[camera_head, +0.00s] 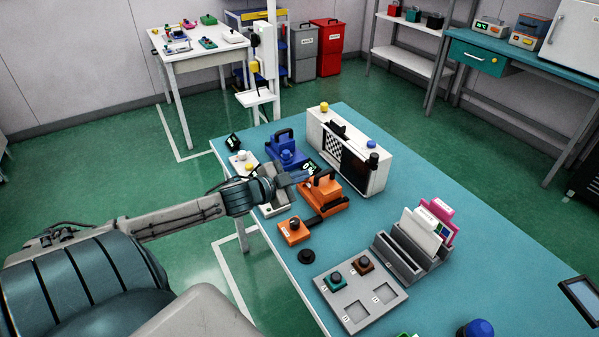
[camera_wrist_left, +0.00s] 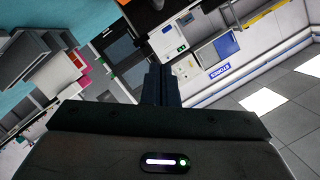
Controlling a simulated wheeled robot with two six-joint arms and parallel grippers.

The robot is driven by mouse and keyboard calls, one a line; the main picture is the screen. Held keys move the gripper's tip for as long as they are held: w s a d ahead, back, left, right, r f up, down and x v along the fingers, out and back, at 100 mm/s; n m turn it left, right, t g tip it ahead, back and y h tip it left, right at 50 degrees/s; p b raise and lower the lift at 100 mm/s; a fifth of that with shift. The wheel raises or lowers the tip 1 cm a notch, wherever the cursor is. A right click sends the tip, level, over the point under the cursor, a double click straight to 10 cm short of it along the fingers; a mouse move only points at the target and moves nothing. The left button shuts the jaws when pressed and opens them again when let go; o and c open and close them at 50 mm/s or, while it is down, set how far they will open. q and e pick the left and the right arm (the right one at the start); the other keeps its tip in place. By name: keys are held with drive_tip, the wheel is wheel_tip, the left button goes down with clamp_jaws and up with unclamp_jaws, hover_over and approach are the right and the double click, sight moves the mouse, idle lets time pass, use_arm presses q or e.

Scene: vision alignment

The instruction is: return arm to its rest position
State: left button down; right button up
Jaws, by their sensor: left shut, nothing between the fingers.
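My left arm comes in from the left in the head view. Its gripper (camera_head: 299,176) is over the far left part of the teal table (camera_head: 470,229), close to the orange device with a black handle (camera_head: 324,191). I cannot tell whether it touches that device. In the left wrist view the gripper fingers (camera_wrist_left: 161,84) are together, with nothing seen between them. My right gripper is not in view.
A grey tray (camera_head: 360,300) and a card holder (camera_head: 411,258) are nearer the front. The floor left of the table is clear.

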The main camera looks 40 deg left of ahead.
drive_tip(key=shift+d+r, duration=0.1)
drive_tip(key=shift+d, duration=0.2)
